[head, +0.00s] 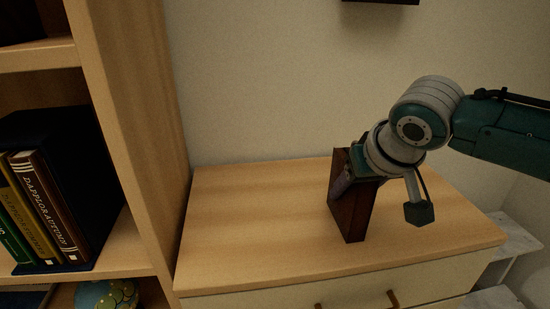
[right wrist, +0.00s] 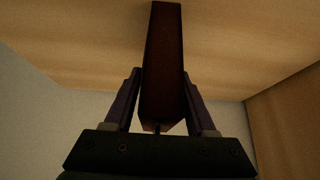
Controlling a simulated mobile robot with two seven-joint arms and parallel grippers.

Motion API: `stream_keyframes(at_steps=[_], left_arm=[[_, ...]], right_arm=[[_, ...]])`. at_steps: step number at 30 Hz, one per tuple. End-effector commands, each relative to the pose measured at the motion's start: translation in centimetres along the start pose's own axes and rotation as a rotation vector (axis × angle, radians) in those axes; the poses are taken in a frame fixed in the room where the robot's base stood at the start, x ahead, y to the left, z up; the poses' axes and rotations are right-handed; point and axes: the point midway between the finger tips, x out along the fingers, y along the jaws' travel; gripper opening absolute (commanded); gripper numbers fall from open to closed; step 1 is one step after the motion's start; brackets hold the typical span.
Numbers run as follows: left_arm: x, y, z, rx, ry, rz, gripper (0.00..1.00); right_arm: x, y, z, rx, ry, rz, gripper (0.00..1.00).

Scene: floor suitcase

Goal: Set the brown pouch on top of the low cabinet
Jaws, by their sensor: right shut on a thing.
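The brown pouch (head: 357,212), a dark reddish-brown flat block shape, stands upright over the top of the low cabinet (head: 240,235). My right gripper (head: 347,178) is shut on its upper part. In the right wrist view the pouch (right wrist: 162,55) is seen edge-on between the two fingers of the gripper (right wrist: 161,85), with the light wood top beyond it. The pouch's lower edge is at or very near the cabinet top; I cannot tell whether it touches. My left gripper is not in view.
A tall wooden bookshelf (head: 140,130) with several books (head: 45,205) and a globe (head: 105,295) stands at the left. A plain wall (head: 260,90) is behind the cabinet. The cabinet top is otherwise bare. A white shelf unit (head: 515,245) is at the right.

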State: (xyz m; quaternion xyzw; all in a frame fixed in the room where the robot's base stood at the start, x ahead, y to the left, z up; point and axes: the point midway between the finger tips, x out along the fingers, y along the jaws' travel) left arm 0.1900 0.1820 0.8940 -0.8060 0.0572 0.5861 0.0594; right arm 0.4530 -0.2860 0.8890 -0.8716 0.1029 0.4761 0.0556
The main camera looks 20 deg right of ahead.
Motion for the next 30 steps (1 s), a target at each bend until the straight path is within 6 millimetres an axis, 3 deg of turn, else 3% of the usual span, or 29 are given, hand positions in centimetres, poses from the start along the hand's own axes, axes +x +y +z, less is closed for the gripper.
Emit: stream_keyframes(at_steps=[6, 7, 14, 23, 30], left_arm=[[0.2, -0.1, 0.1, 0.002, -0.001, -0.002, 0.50], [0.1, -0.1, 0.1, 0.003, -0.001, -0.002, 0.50], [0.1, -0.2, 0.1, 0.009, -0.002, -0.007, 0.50], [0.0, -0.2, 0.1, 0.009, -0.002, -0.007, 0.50], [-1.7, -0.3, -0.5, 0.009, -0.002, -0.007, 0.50]], right_arm=[[0.3, 0.0, 0.1, 0.001, 0.001, 0.000, 0.00], [0.3, 0.0, 0.1, 0.000, 0.000, 0.000, 0.59], [0.2, 0.0, 0.1, 0.000, 0.000, 0.000, 0.85], [0.0, 0.0, -0.1, 0.000, 0.001, 0.000, 0.86], [-3.6, 0.0, -0.3, -0.002, 0.001, -0.001, 0.86]])
